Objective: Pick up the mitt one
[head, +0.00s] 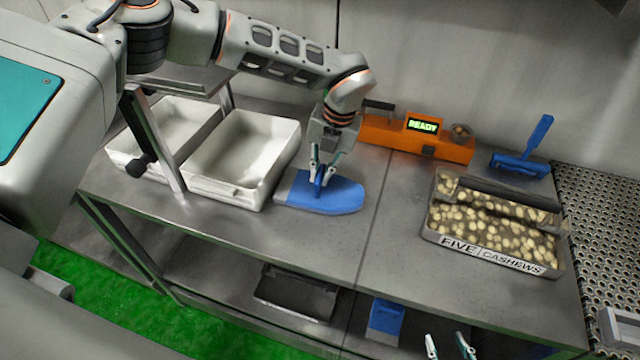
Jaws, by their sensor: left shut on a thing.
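The blue mitt (342,196) lies on the grey steel table, right of the white trays, its paler cuff end at the left. My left gripper (319,188) points down over the mitt and is shut on a pinch of it near the middle. The mitt still looks flat on the table. My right gripper (451,346) shows only its fingertips at the bottom edge; they stand apart with nothing between them.
Two empty white trays (245,150) stand left of the mitt. An orange device (380,132) reading READY stands behind. A metal tray (495,262) labelled FIVE CASHEWS holds nuts and a dark bar. A blue-handled tool (537,135) stands at back right. The table between is clear.

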